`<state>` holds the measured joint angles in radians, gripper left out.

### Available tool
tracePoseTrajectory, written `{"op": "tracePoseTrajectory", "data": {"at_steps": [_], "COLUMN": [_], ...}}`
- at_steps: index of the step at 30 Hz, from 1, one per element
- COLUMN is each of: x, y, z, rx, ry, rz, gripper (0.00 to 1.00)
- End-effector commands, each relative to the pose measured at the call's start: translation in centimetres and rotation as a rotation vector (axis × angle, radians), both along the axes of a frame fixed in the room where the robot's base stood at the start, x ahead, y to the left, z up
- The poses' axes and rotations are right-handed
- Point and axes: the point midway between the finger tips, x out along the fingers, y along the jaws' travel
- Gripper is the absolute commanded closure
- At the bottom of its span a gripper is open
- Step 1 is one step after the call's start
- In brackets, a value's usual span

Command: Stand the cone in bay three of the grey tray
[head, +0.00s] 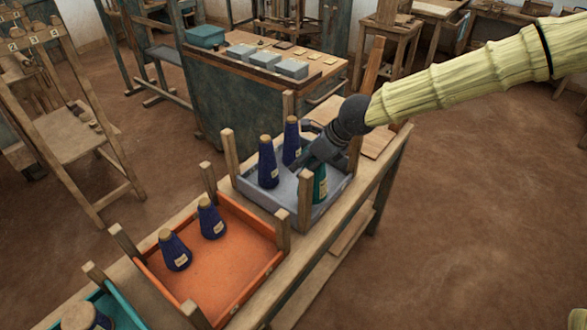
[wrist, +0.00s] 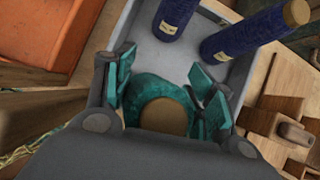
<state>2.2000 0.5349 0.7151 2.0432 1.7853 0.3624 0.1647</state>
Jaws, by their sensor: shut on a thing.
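My gripper (head: 316,160) is shut on a teal cone (head: 320,184) at the right side of the grey tray (head: 268,203). In the wrist view the teal cone (wrist: 150,88) sits between my fingers (wrist: 165,92), its tan tip towards the camera. It looks about upright; whether its base touches the tray floor is hidden. Two dark blue cones, a front one (head: 268,165) and a back one (head: 291,143), stand in the same tray, left of and apart from the teal one. Bay dividers or numbers cannot be made out.
Wooden posts (head: 305,200) rise at the grey tray's corners, close to my gripper. An orange tray (head: 230,262) with two blue cones (head: 175,252) lies nearer, then a teal tray (head: 125,312). A bench with grey boxes (head: 265,60) stands behind. Floor at right is clear.

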Motion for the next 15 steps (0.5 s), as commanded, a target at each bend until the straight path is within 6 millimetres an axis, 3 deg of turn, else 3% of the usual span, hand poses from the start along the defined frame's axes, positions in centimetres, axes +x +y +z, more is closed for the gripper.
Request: {"op": "tracePoseTrajectory", "data": {"at_steps": [6,15], "x": [0.6,0.8], "y": [2.5,3.4], "z": [-0.2,-1.1], "rx": [-0.001,-0.001], "ry": [0.000,0.001], "rz": [0.002,0.001], "gripper": [0.90,0.90]}}
